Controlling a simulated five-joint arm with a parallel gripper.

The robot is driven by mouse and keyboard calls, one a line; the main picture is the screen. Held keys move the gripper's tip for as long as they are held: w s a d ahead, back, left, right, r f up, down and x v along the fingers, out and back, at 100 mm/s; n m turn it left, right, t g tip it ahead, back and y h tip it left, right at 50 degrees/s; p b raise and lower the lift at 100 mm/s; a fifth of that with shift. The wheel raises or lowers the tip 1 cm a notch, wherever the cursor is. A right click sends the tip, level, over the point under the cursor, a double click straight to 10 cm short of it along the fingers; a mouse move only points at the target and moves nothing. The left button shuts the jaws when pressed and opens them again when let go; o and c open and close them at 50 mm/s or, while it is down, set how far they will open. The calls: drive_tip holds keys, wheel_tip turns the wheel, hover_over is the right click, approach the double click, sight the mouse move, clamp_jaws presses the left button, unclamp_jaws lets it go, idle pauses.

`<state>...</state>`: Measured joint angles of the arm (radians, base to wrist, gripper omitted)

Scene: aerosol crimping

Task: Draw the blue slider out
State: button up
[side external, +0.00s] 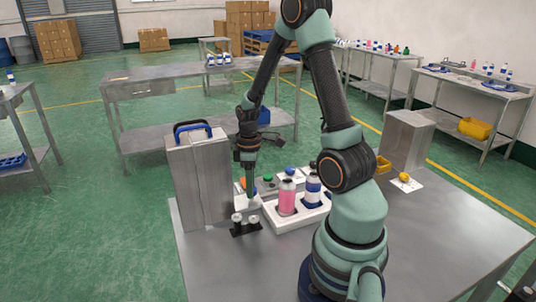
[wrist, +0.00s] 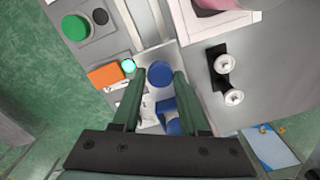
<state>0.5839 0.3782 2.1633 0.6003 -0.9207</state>
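A round blue knob (wrist: 160,73), which I take to be the blue slider's top, shows in the wrist view on a pale metal strip. My gripper (wrist: 160,72) points down with its two green fingers apart, one on each side of the knob. Narrow gaps seem to show between the knob and the fingers, so I see no firm grip. More blue parts (wrist: 166,106) lie between the fingers nearer the palm. In the side view my gripper (side external: 249,194) is low beside the tall metal box (side external: 198,185), and the knob cannot be made out there.
A black holder with white caps (side external: 245,226) stands close by. A white tray (side external: 285,222) holds a pink bottle (side external: 287,197) and a blue-and-white bottle (side external: 312,188). The table's front is clear.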

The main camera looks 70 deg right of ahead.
clamp_jaws()
drive_tip(key=shift+r, duration=0.1)
idle(1.1)
